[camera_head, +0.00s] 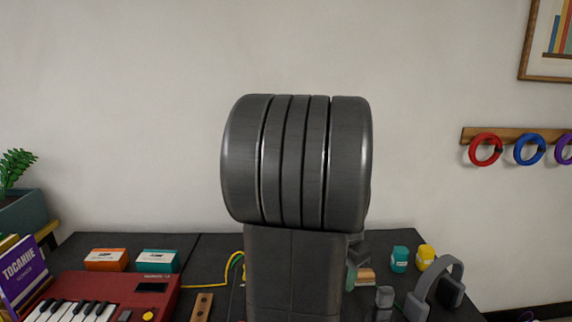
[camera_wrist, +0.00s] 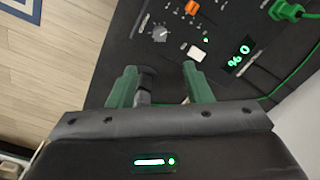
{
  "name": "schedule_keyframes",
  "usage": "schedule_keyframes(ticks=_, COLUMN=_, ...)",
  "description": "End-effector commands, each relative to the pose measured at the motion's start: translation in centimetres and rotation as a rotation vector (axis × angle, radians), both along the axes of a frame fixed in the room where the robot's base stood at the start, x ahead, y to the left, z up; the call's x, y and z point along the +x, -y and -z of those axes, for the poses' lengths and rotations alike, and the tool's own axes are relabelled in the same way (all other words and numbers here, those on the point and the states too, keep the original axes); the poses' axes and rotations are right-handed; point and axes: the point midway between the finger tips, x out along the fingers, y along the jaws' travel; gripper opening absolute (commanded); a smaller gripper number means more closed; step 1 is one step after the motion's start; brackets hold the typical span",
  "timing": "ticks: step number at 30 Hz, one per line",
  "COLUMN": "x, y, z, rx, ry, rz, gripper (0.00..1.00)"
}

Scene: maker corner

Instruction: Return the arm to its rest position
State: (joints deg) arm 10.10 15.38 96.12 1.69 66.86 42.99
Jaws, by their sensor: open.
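My arm (camera_head: 296,165) stands upright in the middle of the head view, a large dark ribbed joint on top of a dark link. It hides the middle of the table. In the wrist view my gripper (camera_wrist: 161,78) has two green fingers spread apart with nothing held between them. Beyond the fingers is a dark panel (camera_wrist: 172,55) with a knob, an orange part and lit green digits. I cannot tell how far the fingertips are from it. In the head view the gripper is mostly or wholly hidden behind the arm.
On the dark table (camera_head: 210,262), a red keyboard (camera_head: 165,300), an orange box (camera_head: 106,260) and a teal box (camera_head: 157,261) are left. Grey headphones (camera_head: 447,285), a teal jar (camera_head: 399,259) and a yellow jar (camera_head: 425,257) are right. Coloured rings hang on a wall rack (camera_head: 508,135).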

Motion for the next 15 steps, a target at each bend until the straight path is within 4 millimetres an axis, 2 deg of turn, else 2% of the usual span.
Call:
schedule_keyframes(ticks=1, x=-0.1, y=-0.1, z=1.5, rx=0.002, ry=-0.008, rz=0.000, gripper=0.45)
schedule_keyframes(ticks=3, x=0.0, y=-0.1, z=3.0, rx=0.002, ry=-0.008, rz=0.000, gripper=0.45)
schedule_keyframes(ticks=15, x=0.2, y=-0.3, z=11.1, rx=0.002, ry=-0.008, rz=0.000, gripper=0.45)
